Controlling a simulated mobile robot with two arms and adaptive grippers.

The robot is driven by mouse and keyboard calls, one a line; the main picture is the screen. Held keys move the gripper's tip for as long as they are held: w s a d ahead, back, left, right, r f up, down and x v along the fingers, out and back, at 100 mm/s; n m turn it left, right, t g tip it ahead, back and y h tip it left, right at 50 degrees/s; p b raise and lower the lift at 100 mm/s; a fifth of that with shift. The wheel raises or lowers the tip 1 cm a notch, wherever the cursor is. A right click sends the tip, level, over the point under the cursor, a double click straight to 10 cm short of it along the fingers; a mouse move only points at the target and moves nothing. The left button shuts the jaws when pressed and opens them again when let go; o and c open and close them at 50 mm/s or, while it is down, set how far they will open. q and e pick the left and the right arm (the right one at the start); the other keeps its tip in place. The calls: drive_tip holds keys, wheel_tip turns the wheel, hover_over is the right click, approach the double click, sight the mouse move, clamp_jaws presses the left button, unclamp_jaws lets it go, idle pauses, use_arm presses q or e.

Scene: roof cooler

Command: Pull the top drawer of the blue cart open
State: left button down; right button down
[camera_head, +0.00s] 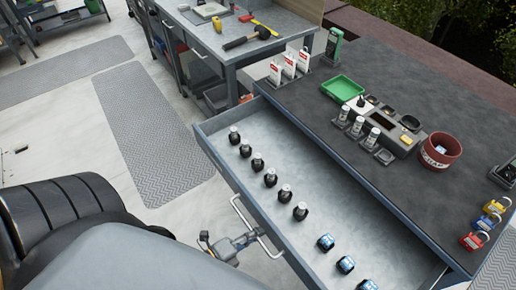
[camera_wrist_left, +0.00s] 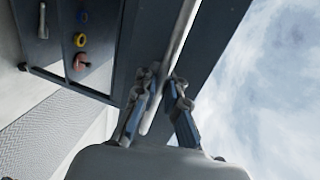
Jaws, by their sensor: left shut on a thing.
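The cart's top drawer (camera_head: 215,124) stands pulled out toward me in the head view, its inside in plain sight. It holds a row of black tool holders (camera_head: 257,162) and several blue ones (camera_head: 345,264). A pale bar handle (camera_head: 240,212) runs along the drawer's front. My left gripper (camera_head: 228,246) is at this handle, low in the head view. In the left wrist view my left gripper (camera_wrist_left: 158,92) has its two fingers on either side of the handle bar (camera_wrist_left: 180,35), shut on it. My right gripper shows in neither view.
The cart's dark top (camera_head: 335,125) carries a green tray (camera_head: 342,88), a red cup (camera_head: 440,150), a grey holder block (camera_head: 385,125) and padlocks (camera_head: 483,222). A workbench (camera_head: 225,50) with a hammer stands behind. Grey mats (camera_head: 150,140) lie on the open floor at left.

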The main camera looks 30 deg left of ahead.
use_arm(q)
drive_tip(key=shift+r, duration=0.1)
drive_tip(key=c, duration=1.7)
unclamp_jaws()
drive_tip(key=v, duration=1.2)
